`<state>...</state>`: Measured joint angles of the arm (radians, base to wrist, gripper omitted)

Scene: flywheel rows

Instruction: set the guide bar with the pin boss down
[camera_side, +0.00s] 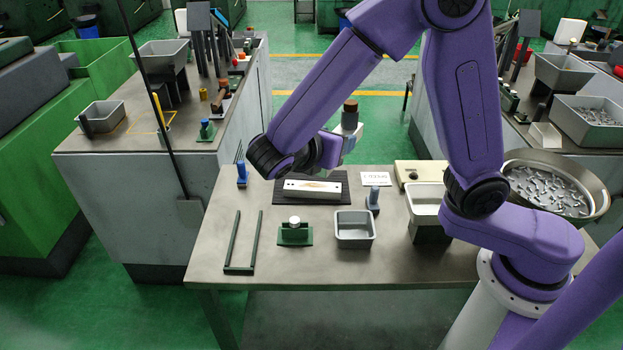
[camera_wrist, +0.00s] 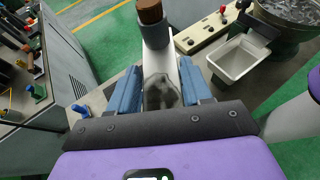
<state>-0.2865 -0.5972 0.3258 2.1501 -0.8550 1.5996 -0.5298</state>
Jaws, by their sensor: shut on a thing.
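My gripper (camera_wrist: 160,88) has two blue fingers, closed on the guide bar (camera_wrist: 160,62), a pale grey piece with a dark mottled patch between the fingers. At its far end a grey round pin boss (camera_wrist: 155,36) with a brown tip (camera_wrist: 150,12) stands out. In the side view the brown tip (camera_side: 350,105) points up, with the grey boss (camera_side: 349,119) under it. The held piece is above the table, behind a pale block (camera_side: 312,188) with holes and a brown mark, lying on a black mat (camera_side: 342,180).
On the table (camera_side: 200,250) stand a green fixture (camera_side: 295,235), a grey bin (camera_side: 354,230), blue posts (camera_side: 242,173), a dark U-shaped rail (camera_side: 240,270), a white card (camera_side: 376,179) and a beige control box (camera_side: 418,172). A bowl of metal parts (camera_side: 555,185) is at the right.

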